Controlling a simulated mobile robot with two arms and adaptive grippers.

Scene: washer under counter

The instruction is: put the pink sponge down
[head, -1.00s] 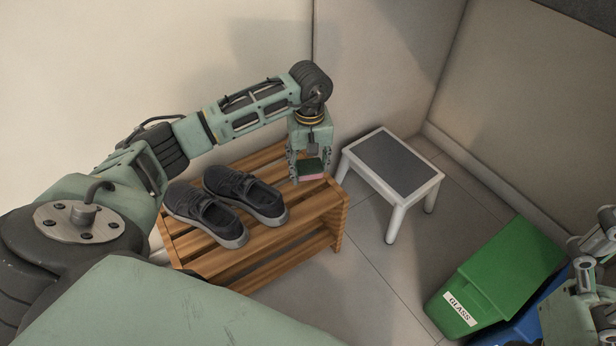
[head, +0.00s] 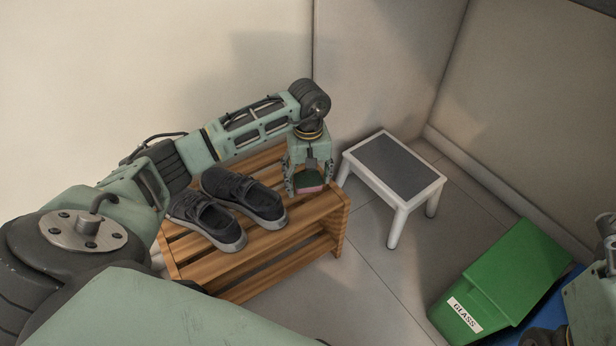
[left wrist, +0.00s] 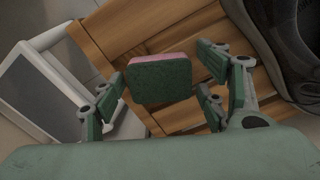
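The pink sponge (head: 309,181), with a dark green top face, is at the right end of the wooden rack's top (head: 290,238). It also shows in the left wrist view (left wrist: 161,80), flat over the slats with a pink edge. My left gripper (head: 311,184) points down around the sponge. Its fingers (left wrist: 163,85) are open, with a narrow gap on each side of the sponge. The sponge appears to rest on the slats; its underside is hidden. My right arm is partly in view at the right edge, its fingers not clear.
A pair of dark shoes (head: 245,196) stands on the rack left of the sponge. A white step stool (head: 397,222) with a grey top is close to the rack's right. A green bin (head: 500,275) labelled GLASS and a blue bin (head: 545,310) are at lower right. Walls close the back.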

